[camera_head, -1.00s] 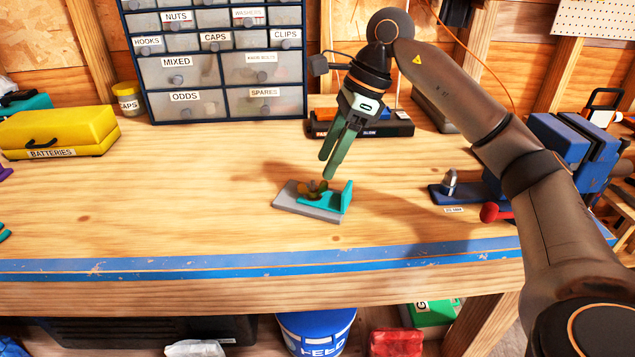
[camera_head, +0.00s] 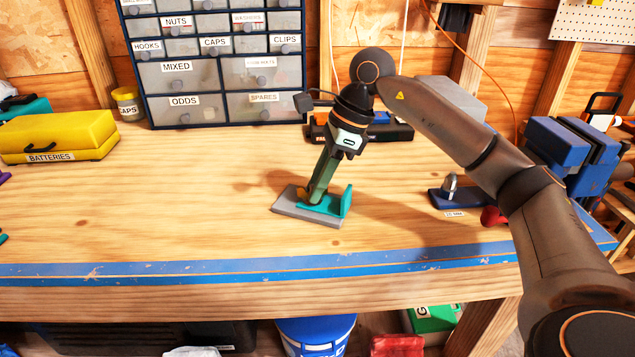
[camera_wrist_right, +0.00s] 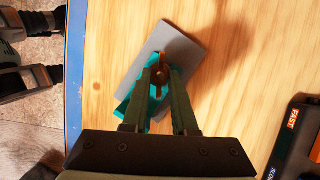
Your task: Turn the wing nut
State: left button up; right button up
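The bronze wing nut (camera_wrist_right: 160,74) sits on the teal bracket (camera_head: 346,203), which lies on a grey plate (camera_head: 290,203) on the workbench. In the head view the nut is mostly hidden by my right gripper (camera_head: 315,198), which points down onto it. In the right wrist view my right gripper (camera_wrist_right: 161,76) has one finger on each side of the nut, with a gap between the fingers. The nut's wings run lengthwise between the fingers. Whether the fingertips touch it is not clear. My left gripper is not seen in the head view.
A blue block with a silver cone (camera_head: 450,187) and a blue vise (camera_head: 570,150) stand to the right. A dark tray (camera_head: 390,131), a drawer cabinet (camera_head: 215,75) and a yellow batteries box (camera_head: 60,135) are behind. The bench is clear left of the plate.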

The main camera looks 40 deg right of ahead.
grip_shut()
jog(key=m+t, duration=0.1)
jog(key=m, duration=0.2)
jog(key=shift+s+a+h, duration=0.1)
jog(key=shift+s+h, duration=0.05)
jog(key=shift+h, duration=0.15)
jog(key=shift+m+t+h+p, duration=0.3)
jog(key=shift+m, duration=0.8)
jog(key=o, duration=0.6)
grip_release()
jog(key=shift+c, duration=0.2)
